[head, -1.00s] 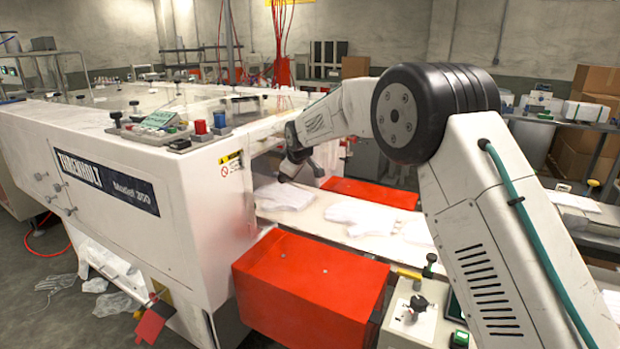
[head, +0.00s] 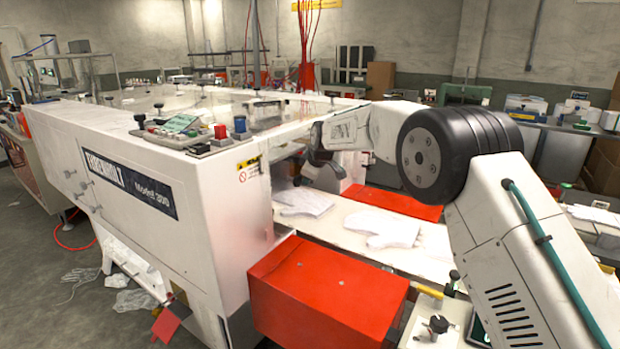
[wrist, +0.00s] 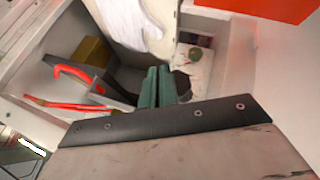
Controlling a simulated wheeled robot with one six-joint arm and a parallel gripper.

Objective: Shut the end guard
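In the wrist view a scuffed pale panel with a black bolted edge strip (wrist: 165,123) fills the bottom; it looks like the end guard (wrist: 180,155), though I cannot tell how far open it stands. My gripper (wrist: 158,85) shows there as two green fingers side by side with no clear gap, just beyond the black strip. The panel hides their lower part, and I cannot tell whether they touch it. In the head view my gripper (head: 322,160) is a dark shape at the end opening of the white machine (head: 210,205). The guard is not clearly seen there.
A belt (head: 345,230) with white gloves (head: 385,228) runs out of the machine's end. A red box (head: 325,295) stands in front of it and another red cover (head: 395,203) behind. Beyond the panel, the wrist view shows a bin with red-handled tools (wrist: 80,75).

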